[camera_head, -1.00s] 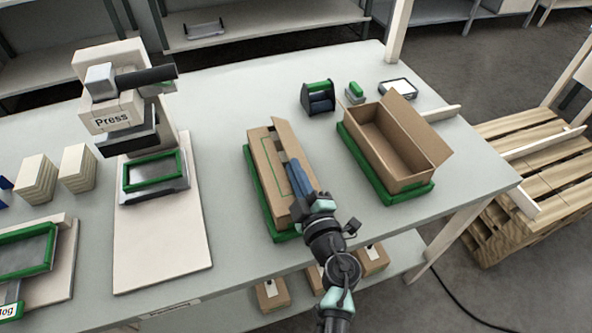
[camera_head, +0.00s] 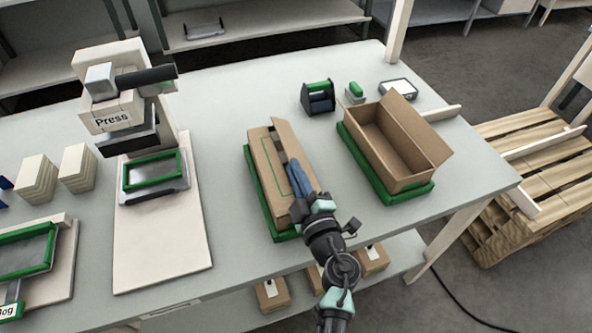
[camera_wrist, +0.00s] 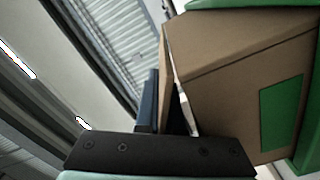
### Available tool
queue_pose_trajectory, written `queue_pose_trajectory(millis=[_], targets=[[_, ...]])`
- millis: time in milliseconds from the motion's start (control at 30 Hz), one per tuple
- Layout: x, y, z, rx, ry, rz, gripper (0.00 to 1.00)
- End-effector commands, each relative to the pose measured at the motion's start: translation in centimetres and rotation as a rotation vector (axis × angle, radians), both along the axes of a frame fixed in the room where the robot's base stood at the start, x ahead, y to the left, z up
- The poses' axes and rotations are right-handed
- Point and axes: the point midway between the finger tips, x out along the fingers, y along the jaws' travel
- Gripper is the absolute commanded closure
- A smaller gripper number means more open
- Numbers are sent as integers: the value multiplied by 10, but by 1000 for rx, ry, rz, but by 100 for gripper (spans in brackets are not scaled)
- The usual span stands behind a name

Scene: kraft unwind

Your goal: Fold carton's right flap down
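The brown carton (camera_head: 268,165) lies lengthwise in a green-rimmed tray (camera_head: 252,172) near the table's middle, a green rectangle on its top. One flap (camera_head: 284,137) stands up at its far end. My gripper (camera_head: 296,172) is over the carton's right side, its blue fingers pointing along it. In the wrist view, the carton (camera_wrist: 235,75) fills the right, with a thin upright brown flap edge (camera_wrist: 166,75) beside my blue-black finger (camera_wrist: 151,100). My arm and fingers hide most of the right side, and finger spacing is unclear.
A second, open carton (camera_head: 408,160) stands in a green tray (camera_head: 388,198) to the right. A press (camera_head: 120,105) stands on a board to the left. A dark, green-handled holder (camera_head: 318,98) is behind. The table between the press board and my carton is clear.

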Motion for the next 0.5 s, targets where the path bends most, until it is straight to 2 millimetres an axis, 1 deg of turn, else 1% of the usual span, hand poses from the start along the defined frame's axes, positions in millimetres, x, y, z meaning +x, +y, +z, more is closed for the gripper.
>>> queue_pose_trajectory(millis=[200,500], targets=[[-1,2,-5,-87,-26,-2,100],[-1,2,-5,-96,-28,-3,100]])
